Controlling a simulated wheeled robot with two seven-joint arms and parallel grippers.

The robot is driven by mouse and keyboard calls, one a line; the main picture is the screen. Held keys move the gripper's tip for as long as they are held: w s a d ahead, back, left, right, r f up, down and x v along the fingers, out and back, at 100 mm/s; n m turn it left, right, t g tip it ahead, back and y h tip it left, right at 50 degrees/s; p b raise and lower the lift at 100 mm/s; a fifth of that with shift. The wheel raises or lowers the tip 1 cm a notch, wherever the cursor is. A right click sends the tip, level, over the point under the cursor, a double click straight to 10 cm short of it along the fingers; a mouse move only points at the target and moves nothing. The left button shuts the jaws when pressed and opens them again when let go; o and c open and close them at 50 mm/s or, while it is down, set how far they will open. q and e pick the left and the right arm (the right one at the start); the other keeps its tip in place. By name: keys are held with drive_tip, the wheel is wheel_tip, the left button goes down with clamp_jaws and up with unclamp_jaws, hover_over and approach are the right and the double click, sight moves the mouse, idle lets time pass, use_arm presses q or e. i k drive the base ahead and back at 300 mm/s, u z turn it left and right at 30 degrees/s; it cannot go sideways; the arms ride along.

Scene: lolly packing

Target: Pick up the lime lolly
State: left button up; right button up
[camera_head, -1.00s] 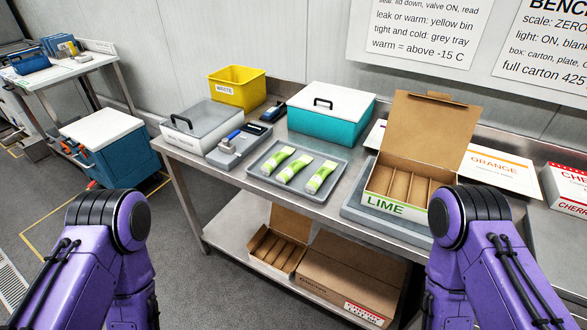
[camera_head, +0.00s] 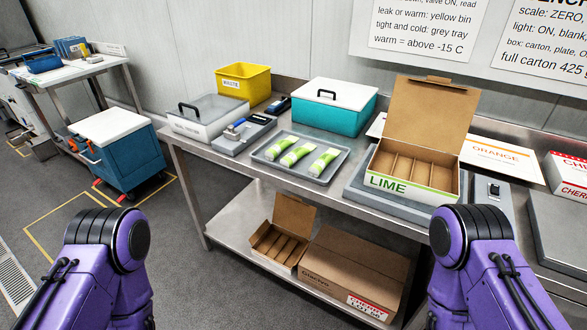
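My purple arms show at the lower left and lower right, well short of the tray. Both grippers are out of the picture.
More cartons (camera_head: 351,272) sit on the lower shelf. A blue cart (camera_head: 122,152) stands at left.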

sight(287, 161)
drive_tip(key=z, duration=0.05)
drive_tip(key=k, duration=0.9)
drive_tip(key=u, duration=0.75)
drive_tip(key=i, duration=1.65)
drive_tip(key=z, duration=0.6)
